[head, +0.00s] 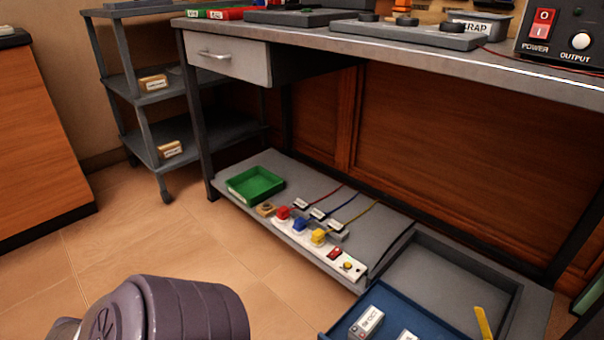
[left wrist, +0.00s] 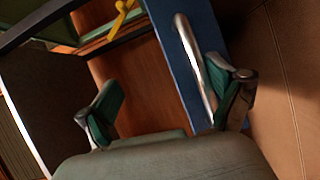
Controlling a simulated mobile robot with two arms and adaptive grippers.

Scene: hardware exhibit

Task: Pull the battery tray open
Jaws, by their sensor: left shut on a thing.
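The blue battery tray (head: 345,325) stands partly out of its grey housing (head: 512,300) at the lower right of the head view. Labelled grey battery blocks (head: 367,321) lie in it; its front is cut off by the picture edge. In the left wrist view, the tray's blue front (left wrist: 172,62) carries a metal bar handle (left wrist: 186,38). My left gripper (left wrist: 167,78) is at this handle and shut on it, with the bar beside the right-hand finger; the exact contact is hard to see. My right gripper is in neither view.
A grey low shelf holds a green bin (head: 256,184) and coloured plugs on a power strip (head: 300,240) left of the tray. The workbench (head: 400,50) with a drawer (head: 228,58) is above. Tiled floor (head: 190,235) is clear in front. A yellow strip (head: 483,322) stands at the tray.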

